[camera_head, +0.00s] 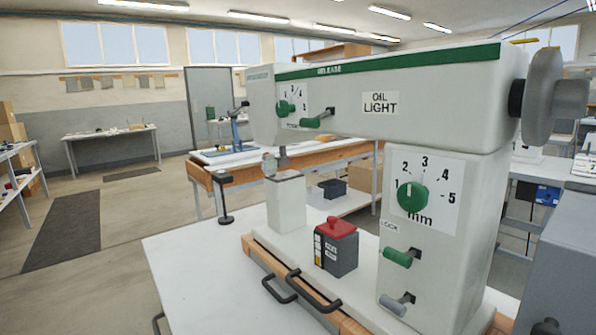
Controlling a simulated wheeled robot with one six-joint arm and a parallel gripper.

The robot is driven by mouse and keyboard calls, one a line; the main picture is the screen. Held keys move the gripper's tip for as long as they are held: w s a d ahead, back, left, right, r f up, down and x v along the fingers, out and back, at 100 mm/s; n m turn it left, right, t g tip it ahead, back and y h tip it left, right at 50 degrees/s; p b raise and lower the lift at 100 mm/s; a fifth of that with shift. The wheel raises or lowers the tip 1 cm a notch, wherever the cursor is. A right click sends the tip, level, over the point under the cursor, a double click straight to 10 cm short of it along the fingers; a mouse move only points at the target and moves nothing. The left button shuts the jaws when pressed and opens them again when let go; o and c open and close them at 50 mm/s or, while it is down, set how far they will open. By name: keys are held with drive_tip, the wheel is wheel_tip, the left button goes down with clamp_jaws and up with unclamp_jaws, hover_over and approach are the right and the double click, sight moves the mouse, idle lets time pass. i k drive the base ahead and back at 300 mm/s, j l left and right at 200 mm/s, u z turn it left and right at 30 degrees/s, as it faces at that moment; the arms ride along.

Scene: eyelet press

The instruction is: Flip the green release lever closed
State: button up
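The eyelet press is a large off-white machine with a green stripe reading RELEASE. One green-handled lever (313,121) sits on its upper arm, beside a green dial (286,108); its grip points down-left and a metal end points up-right. A second green-handled lever (399,257) sits low on the column under a LOCK label, its grip also toward the left. A grey-handled lever (394,304) is below it. The frame does not show clearly which green lever is the release lever. My gripper is not in view.
A black box with a red top (337,247) stands on the press base. A larger numbered dial (412,196) is above the lower lever. A grey handwheel (541,97) juts out at upper right. Black handles (314,292) stick out from the wooden front edge. Floor is free at left.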

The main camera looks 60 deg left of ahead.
sight(312, 123)
drive_tip(key=u, duration=1.4)
